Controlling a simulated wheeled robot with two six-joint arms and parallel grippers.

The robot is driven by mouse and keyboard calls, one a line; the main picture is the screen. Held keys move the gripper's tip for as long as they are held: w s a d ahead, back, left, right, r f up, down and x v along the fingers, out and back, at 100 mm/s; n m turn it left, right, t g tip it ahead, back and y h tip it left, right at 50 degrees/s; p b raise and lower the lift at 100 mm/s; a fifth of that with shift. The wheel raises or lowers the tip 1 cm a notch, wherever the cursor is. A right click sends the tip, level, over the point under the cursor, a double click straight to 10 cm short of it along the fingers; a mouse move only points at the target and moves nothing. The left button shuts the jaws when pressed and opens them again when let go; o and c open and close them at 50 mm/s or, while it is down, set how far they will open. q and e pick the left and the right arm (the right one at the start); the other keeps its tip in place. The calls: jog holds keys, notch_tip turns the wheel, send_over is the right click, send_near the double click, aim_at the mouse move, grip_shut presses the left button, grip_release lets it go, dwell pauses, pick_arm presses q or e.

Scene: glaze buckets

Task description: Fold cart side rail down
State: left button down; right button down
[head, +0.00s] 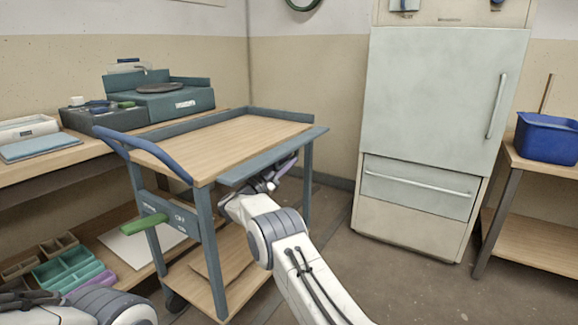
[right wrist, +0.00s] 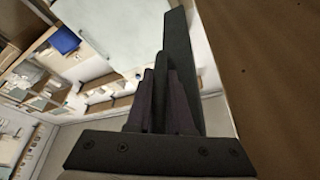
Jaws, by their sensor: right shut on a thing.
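The cart (head: 213,232) has a wooden top (head: 215,145), blue-grey legs and a blue push handle (head: 130,144) at its left end. Its near side rail (head: 290,148) is a blue-grey strip along the front edge of the top; its exact tilt is hard to tell. My right gripper (head: 274,176) is at this rail, just below its outer edge, and shut on it. In the right wrist view the dark fingers (right wrist: 160,100) close around the dark rail (right wrist: 178,60). My left arm shows at the bottom left of the head view; its gripper is out of frame.
A workbench (head: 30,170) stands at left and a pale cabinet (head: 440,95) behind right. A blue bin (head: 547,138) sits on a shelf unit at far right. The floor (head: 420,285) right of the cart is clear.

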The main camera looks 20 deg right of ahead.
jog(key=shift+w+a+f+m+g+b, duration=0.1)
jog(key=shift+f+m+g+b, duration=0.2)
jog(key=shift+m, duration=0.5)
jog(key=shift+g, duration=0.3)
jog(key=c, duration=1.1)
grip_release()
jog(key=shift+r, duration=0.1)
